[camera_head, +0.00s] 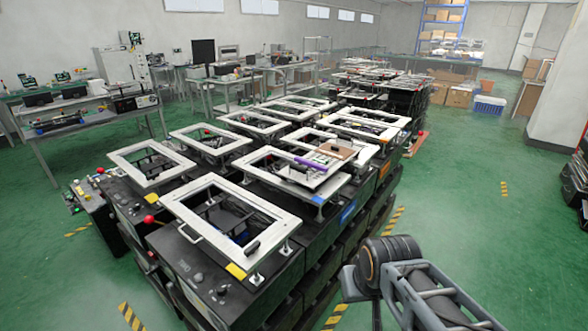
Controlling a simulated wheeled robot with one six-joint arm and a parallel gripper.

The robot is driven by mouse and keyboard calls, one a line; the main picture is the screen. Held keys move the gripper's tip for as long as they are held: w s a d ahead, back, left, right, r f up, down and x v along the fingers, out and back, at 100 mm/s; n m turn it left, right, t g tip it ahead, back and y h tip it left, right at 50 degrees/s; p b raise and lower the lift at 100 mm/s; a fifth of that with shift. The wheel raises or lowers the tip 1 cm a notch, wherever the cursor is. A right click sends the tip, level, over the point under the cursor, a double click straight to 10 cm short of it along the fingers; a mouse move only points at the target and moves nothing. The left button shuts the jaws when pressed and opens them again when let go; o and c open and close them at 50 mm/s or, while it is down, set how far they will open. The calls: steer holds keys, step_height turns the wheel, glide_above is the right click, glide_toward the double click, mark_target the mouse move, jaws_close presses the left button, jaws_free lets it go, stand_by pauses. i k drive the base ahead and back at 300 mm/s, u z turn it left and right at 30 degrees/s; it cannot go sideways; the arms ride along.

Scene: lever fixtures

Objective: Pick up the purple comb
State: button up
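A purple elongated thing, which looks like the comb (310,163), lies on a white-framed lever fixture near the middle of the picture. It is small at this distance, and its teeth cannot be made out. It lies beside a brown flat piece (337,151). Part of my arm shows at the bottom right, well apart from the comb and nearer the camera. The fingers of my gripper are not visible, so I cannot see whether they are open or shut.
Several white-framed fixtures (228,217) on black bases stand close together, some with red knobs (149,219). Workbenches (90,128) stand at the left. Green floor (460,210) is open to the right, with a white pillar (560,85) and a blue-and-white crate (488,107) farther back.

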mark_target(314, 167)
steer(key=u, duration=0.3)
steer(key=k, duration=0.15)
steer(key=z, duration=4.75)
steer(key=k, duration=0.85)
